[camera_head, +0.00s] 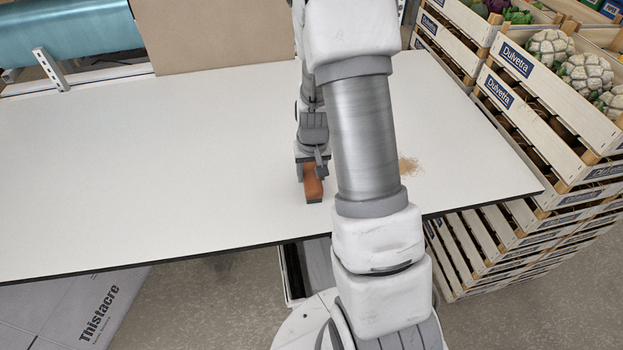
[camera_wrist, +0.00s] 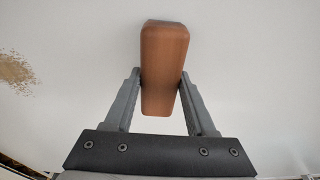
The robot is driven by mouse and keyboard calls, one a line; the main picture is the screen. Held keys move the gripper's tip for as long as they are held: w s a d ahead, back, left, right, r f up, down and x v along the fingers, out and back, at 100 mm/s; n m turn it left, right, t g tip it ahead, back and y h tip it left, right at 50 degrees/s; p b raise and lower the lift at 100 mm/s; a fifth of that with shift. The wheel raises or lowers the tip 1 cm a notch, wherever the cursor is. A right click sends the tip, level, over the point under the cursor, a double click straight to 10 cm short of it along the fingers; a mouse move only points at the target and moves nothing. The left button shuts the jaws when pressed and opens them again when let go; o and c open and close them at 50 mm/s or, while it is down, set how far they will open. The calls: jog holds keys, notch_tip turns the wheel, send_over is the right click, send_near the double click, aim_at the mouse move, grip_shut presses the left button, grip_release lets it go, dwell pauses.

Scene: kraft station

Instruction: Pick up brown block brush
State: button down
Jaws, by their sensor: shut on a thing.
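The brown block brush (camera_head: 313,187) is a brown block with a dark underside, at the table's middle in the head view. It also shows between my fingers in the wrist view (camera_wrist: 163,62). My gripper (camera_head: 313,168) is shut on the sides of the brush. In the wrist view the two grey fingers of my gripper (camera_wrist: 160,92) press against its near part, and its far end sticks out past them. I cannot tell whether the brush touches the table or is just above it. My arm hides part of the table beside it.
The white table (camera_head: 150,170) is mostly clear. A pile of tan shavings or crumbs (camera_head: 408,166) lies right of my arm; it also shows at the left in the wrist view (camera_wrist: 15,70). Stacked wooden crates (camera_head: 540,115) with vegetables stand along the right. A brown board (camera_head: 210,30) stands at the back.

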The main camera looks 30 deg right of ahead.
aim_at(311, 171)
notch_tip(311, 171, up, 4)
jog(key=shift+w+r+b, duration=0.1)
jog(key=shift+r+b, duration=0.1)
jog(key=shift+b, duration=0.15)
jog(key=s+d+r, duration=0.2)
jog(key=s+r, duration=0.1)
jog(key=s, duration=0.2)
jog(key=s+d+r+b, duration=0.1)
jog(key=s+d+r, duration=0.2)
jog(key=s, duration=0.2)
jog(key=shift+s+r+b, duration=0.3)
jog(key=shift+d, duration=0.1)
jog(key=c, duration=0.9)
grip_release()
jog(key=c, duration=0.5)
